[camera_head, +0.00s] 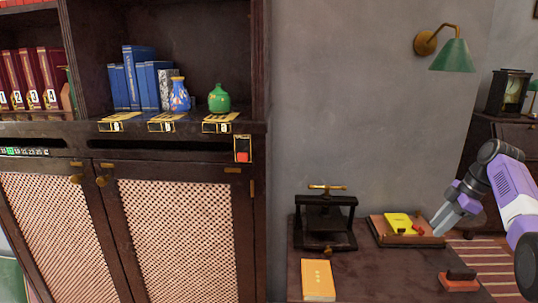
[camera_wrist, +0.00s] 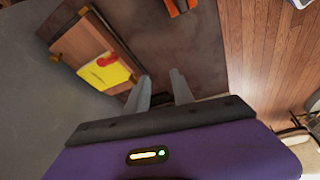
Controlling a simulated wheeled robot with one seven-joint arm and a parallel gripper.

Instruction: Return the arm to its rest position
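My gripper (camera_head: 444,219) is at the right in the head view, at the end of my purple and white arm. Its grey fingers point down and left, near the right end of a wooden tray with a yellow item. In the wrist view the two fingers of my gripper (camera_wrist: 160,87) stand apart with nothing between them. No object is held.
The wooden tray (camera_head: 434,240) holds a yellow book (camera_head: 398,222) and a small red item (camera_head: 418,229). A black press (camera_head: 326,222), an orange book (camera_head: 318,279) and a stamp-like block (camera_head: 460,279) are on the dark table (camera_head: 385,275). A cabinet (camera_head: 250,200) stands left; a green lamp (camera_head: 452,55) hangs above.

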